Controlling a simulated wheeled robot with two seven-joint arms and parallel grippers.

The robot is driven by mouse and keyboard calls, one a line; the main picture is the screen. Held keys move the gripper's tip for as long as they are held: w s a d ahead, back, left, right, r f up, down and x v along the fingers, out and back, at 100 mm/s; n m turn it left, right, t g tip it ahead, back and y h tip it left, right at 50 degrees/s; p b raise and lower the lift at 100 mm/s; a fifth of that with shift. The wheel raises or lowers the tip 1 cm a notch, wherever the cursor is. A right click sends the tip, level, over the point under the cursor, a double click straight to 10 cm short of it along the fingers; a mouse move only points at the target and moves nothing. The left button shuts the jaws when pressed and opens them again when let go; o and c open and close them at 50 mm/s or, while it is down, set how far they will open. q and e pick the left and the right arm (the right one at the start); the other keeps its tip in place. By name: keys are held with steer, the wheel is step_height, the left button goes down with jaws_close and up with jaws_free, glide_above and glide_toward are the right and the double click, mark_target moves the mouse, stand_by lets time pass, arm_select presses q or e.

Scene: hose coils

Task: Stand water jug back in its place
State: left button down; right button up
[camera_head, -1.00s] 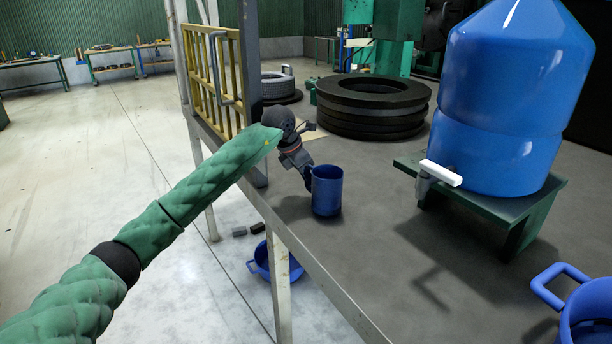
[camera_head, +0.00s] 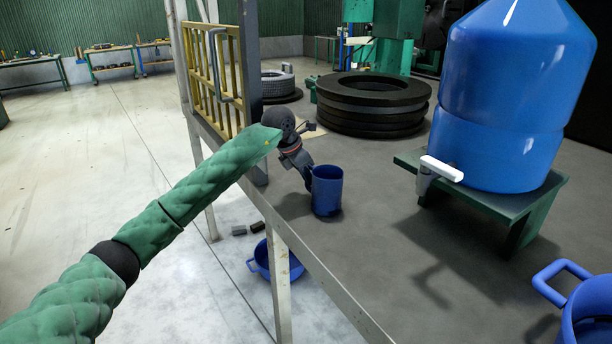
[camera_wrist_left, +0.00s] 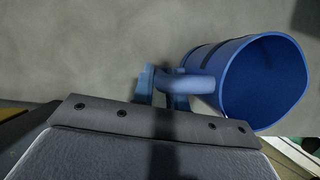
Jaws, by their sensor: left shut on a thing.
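The water jug appears as a blue, open-topped, mug-shaped jug (camera_head: 327,192) with a side handle, near the left edge of the grey worktop (camera_head: 385,250). It looks upright in the head view, with its base at or just above the surface; I cannot tell whether it touches. My left gripper (camera_head: 308,183) is at the jug's left side, shut on its handle. In the left wrist view the fingers (camera_wrist_left: 160,86) grip the handle, and the jug (camera_wrist_left: 238,85) shows its open mouth and looks empty. My right gripper is not in view.
A large blue water tank (camera_head: 512,95) with a white-handled tap (camera_head: 440,170) stands on a green stand (camera_head: 522,205) at right. Stacked black tyres (camera_head: 373,107) lie behind. A blue handled vessel (camera_head: 588,310) sits front right. A yellow-barred rack (camera_head: 215,80) is behind my arm. The middle worktop is clear.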

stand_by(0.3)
arm_select(q)
steer(key=c, duration=1.3)
jaws_free()
steer(key=shift+r, duration=0.1)
steer(key=shift+p+v, duration=0.4)
steer(key=shift+v, duration=3.45)
